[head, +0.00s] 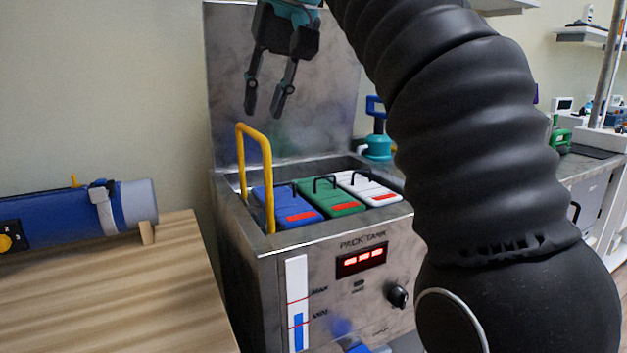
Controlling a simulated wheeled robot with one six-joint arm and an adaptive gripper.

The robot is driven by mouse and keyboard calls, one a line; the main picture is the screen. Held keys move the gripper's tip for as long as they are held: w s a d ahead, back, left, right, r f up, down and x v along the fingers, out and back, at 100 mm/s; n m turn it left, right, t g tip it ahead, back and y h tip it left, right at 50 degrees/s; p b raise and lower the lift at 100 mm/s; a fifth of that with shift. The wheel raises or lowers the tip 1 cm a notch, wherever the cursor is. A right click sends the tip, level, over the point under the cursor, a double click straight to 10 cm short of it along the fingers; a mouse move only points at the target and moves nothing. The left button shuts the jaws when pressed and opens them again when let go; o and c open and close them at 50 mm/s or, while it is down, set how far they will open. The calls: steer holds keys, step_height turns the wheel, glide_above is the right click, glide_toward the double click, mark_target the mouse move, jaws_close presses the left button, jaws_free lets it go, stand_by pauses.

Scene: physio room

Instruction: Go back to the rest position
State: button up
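My gripper (264,102) hangs above the steel pack tank (262,243) at the upper middle of the head view. Its two fingers point down and stand apart with nothing between them. The fingertips are above the yellow hoop handle (268,165) and apart from it. My black ribbed arm fills the right half of the view and hides part of the tank's right side.
A blue pack (285,205), a green pack (327,196) and a white pack (368,187) sit in the tank. A wooden table (110,290) at left bears a blue roll (65,217). A teal-and-blue pump-like object (377,144) stands behind the tank.

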steer(key=s+d+f+m+t+h, duration=0.1)
steer(key=s+d+f+m+h, duration=0.3)
steer(key=d+f, duration=1.05)
steer(key=s+d+f, duration=0.2)
steer(key=s+f, duration=0.2)
steer(key=f, duration=0.3)
steer(key=s+d+f, duration=0.3)
steer(key=s+f, duration=0.2)
steer(key=f, duration=0.3)
steer(key=s+d+f+t, duration=0.1)
steer(key=s+d+f, duration=0.2)
steer(key=f, duration=0.5)
steer(key=shift+s+f, duration=0.15)
steer(key=shift+s, duration=0.55)
